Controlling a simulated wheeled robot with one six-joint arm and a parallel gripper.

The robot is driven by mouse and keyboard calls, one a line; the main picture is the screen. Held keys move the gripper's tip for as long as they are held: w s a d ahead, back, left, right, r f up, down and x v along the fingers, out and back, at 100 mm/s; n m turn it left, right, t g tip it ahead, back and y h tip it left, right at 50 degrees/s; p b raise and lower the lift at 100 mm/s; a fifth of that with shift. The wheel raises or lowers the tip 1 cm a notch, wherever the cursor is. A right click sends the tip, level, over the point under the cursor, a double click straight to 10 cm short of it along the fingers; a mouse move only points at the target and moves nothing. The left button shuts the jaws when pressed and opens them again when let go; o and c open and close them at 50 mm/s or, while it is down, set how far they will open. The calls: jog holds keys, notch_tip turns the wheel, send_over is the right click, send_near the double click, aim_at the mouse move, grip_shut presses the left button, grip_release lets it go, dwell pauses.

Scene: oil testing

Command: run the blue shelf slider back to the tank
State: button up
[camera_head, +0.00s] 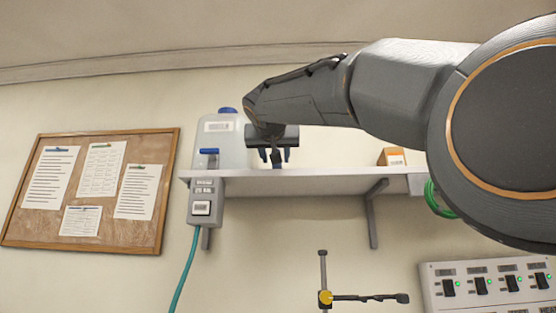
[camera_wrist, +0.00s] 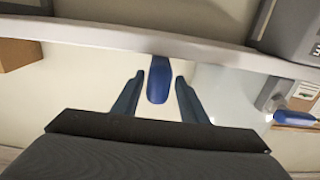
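The blue shelf slider (camera_wrist: 158,80) stands at the shelf's edge, between the two fingers of my open gripper in the wrist view. A narrow gap shows on each side of it, so the fingers do not appear to touch it. In the head view my gripper (camera_head: 275,157) points down at the shelf (camera_head: 320,183), and the slider (camera_head: 277,166) shows only as a small blue bit under it. The tank (camera_head: 222,155) is translucent with a blue cap and stands on the shelf left of my gripper. Its blue tap (camera_head: 208,151) also shows at right in the wrist view (camera_wrist: 296,118).
A small orange box (camera_head: 393,157) sits on the shelf to the right. A grey control box (camera_head: 205,203) with a teal hose hangs at the shelf's left end. A green cable coil (camera_head: 437,199) hangs at the right end. The shelf between tank and gripper looks clear.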

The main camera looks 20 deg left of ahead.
jog(key=b+v, duration=0.3)
jog(key=v, duration=0.4)
jog(key=shift+s, duration=0.15)
jog(key=shift+r, duration=0.1)
